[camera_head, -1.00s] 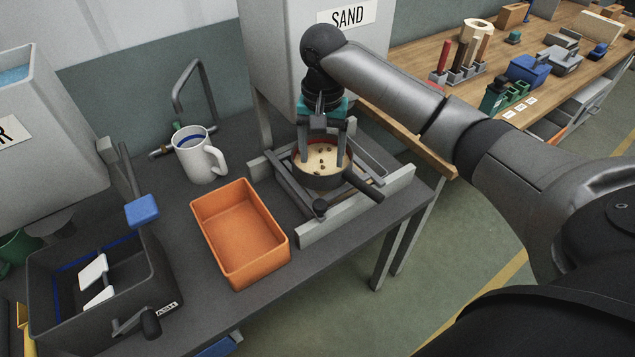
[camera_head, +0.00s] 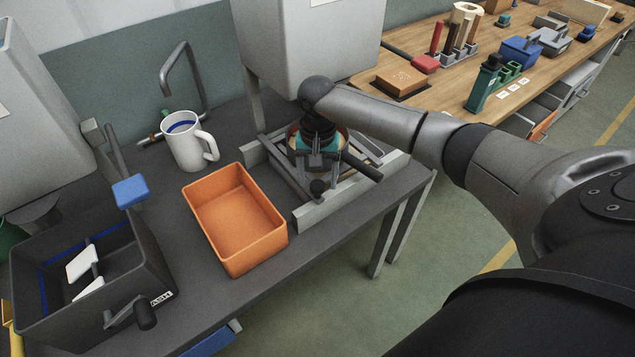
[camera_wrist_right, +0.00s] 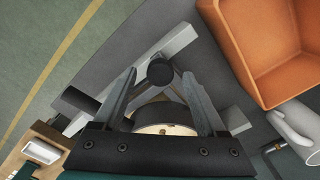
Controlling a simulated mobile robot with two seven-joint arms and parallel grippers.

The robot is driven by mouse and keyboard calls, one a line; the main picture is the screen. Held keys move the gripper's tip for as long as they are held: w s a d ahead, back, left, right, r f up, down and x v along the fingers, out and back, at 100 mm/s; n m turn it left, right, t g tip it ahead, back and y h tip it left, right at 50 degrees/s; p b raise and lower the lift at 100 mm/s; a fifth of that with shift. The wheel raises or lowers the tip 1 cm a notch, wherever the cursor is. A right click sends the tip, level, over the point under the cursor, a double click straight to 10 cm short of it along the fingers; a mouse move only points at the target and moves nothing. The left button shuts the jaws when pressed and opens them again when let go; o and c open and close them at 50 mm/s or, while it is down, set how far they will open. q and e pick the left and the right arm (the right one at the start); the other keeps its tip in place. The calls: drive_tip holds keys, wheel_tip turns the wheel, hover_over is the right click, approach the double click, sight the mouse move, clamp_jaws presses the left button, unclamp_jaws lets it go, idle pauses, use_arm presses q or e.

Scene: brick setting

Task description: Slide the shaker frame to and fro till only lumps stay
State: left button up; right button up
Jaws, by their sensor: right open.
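The shaker frame (camera_head: 283,170) is a set of dark bars between pale rails on the dark bench. A round black knob (camera_head: 317,187) stands at its near end, and it also shows in the wrist view (camera_wrist_right: 160,73). A round sieve pan sits in the frame; my arm hides most of it. In the wrist view only part of the dark pan wall and some pale sand (camera_wrist_right: 160,129) with a lump shows. My right gripper (camera_head: 317,176) points down over the near end. Its open fingers lie either side of the knob in the wrist view; contact cannot be told. My left gripper is out of view.
An empty orange bin (camera_head: 234,262) stands left of the frame. A white mug (camera_head: 190,150) and a bent pipe are behind it. A dark wash box (camera_head: 160,270) is at left. A grey hopper (camera_head: 320,50) hangs behind the frame. The bench edge is close on the right.

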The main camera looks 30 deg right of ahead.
drive_tip(key=shift+f, duration=0.75)
clamp_jaws()
idle(0.9)
